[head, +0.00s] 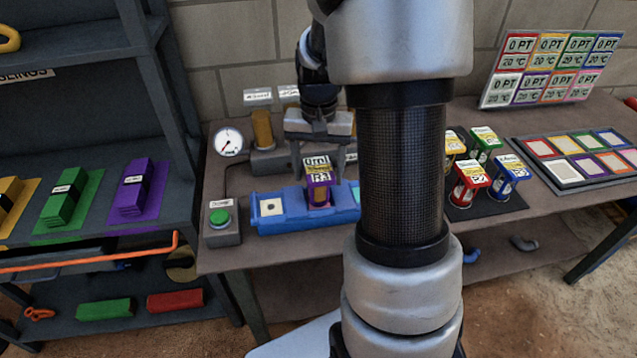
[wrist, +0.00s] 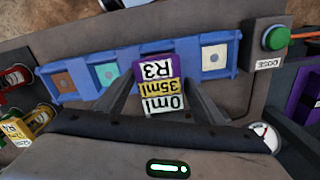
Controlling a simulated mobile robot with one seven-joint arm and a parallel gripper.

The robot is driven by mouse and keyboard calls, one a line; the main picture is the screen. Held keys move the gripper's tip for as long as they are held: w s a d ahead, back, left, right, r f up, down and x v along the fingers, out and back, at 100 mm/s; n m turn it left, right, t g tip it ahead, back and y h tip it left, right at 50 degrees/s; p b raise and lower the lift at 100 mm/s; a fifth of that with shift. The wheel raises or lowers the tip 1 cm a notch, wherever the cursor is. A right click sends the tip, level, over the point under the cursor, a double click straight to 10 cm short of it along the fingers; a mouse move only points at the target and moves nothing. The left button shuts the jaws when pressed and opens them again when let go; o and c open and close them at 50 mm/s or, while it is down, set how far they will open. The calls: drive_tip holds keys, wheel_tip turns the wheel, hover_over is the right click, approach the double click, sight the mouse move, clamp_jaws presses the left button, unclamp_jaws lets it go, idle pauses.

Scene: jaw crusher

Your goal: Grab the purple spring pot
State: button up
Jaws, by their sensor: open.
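The purple spring pot (head: 319,190) stands upright on the blue rail (head: 271,222) on the workbench. Its labels read 0ml, 35ml and R3 in the wrist view (wrist: 158,88). My gripper (head: 321,167) points down over the pot and is open. In the wrist view its two fingers (wrist: 160,86) lie on either side of the pot, with some gap showing near the fingertips. I cannot tell whether either finger touches it. My arm hides part of the rail's right side in the head view.
Several other pots, including a red one (head: 470,184) and a blue one (head: 508,176), stand right of my arm. A green button box (head: 221,225) is left of the rail. A gauge (head: 229,142) and a brown cylinder (head: 263,130) are behind. A shelf (head: 165,190) borders the left.

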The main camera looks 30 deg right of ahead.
wheel_tip(320, 180, down, 3)
drive_tip(key=shift+f, duration=0.15)
drive_tip(key=shift+c, duration=0.5)
drive_tip(key=c, duration=1)
